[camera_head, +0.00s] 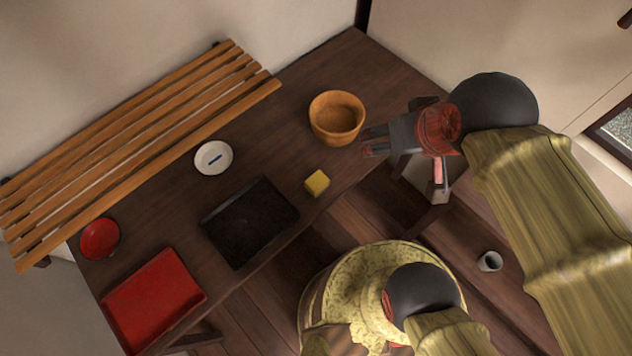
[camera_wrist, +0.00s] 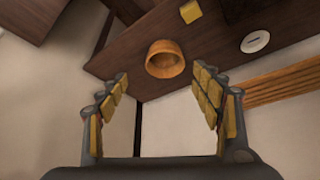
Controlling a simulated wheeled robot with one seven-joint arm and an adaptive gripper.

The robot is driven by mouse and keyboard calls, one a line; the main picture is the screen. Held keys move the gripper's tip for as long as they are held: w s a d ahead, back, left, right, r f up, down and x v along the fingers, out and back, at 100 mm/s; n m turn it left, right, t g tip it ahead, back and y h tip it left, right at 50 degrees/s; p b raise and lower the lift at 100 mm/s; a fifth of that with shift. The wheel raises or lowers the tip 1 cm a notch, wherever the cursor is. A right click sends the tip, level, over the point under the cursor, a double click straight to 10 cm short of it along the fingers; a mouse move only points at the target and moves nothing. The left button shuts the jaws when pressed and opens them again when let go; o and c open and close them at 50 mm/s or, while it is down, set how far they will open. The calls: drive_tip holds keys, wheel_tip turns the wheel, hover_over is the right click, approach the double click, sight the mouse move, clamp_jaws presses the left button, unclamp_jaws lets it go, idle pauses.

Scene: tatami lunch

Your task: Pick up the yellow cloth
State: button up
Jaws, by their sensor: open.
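The yellow cloth (camera_head: 317,182) is a small folded block lying on the dark wooden table (camera_head: 365,68), between the black tray and the orange bowl. It also shows in the wrist view (camera_wrist: 190,11) at the top edge, beyond the bowl. My gripper (camera_head: 368,142) is at the table's right edge in the head view, right of the bowl and apart from the cloth. In the wrist view my gripper (camera_wrist: 165,90) has its fingers wide apart with nothing between them, and the bowl shows farther off.
An orange bowl (camera_head: 337,118) stands near the cloth. A black tray (camera_head: 228,243), a white dish (camera_head: 213,157) with a blue mark, a red tray (camera_head: 155,300) and a red bowl (camera_head: 100,239) are on the table. A slatted bench (camera_head: 140,150) lies behind. A grey cup (camera_head: 490,261) is on the floor.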

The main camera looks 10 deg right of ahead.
drive_tip(key=shift+o, duration=0.3)
drive_tip(key=shift+o, duration=0.2)
drive_tip(key=shift+a, duration=0.2)
drive_tip(key=n+g+p, duration=0.4)
drive_tip(key=n+g, duration=0.2)
drive_tip(key=n, duration=0.1)
hover_over(317, 181)
wheel_tip(317, 181, down, 33)
drive_tip(key=shift+w, duration=0.15)
drive_tip(key=shift+w+a+f, duration=0.1)
wheel_tip(317, 181, down, 8)
drive_tip(key=shift+r+b, duration=0.2)
drive_tip(key=shift+b, duration=0.9)
drive_tip(key=shift+c, duration=1)
